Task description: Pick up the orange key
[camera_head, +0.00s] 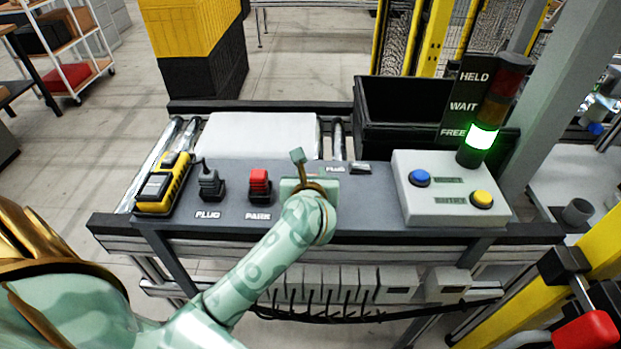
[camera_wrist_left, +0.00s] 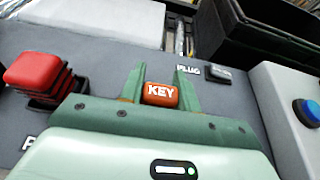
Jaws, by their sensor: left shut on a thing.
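The orange key (camera_wrist_left: 160,94), with "KEY" in white letters, sits between the two green fingers of my left gripper (camera_wrist_left: 162,80) in the left wrist view. The fingers are shut on it. In the head view my left gripper (camera_head: 303,182) is over the grey panel (camera_head: 233,208), right of the red plug above the "PARK" label. The arm and hand hide the key there. Whether the key still touches the panel cannot be told. My right gripper is not in view.
A button box (camera_head: 448,204) and a lit-green stack light (camera_head: 482,137) are to the right. A black bin (camera_head: 400,137) and a white box (camera_head: 258,135) are behind.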

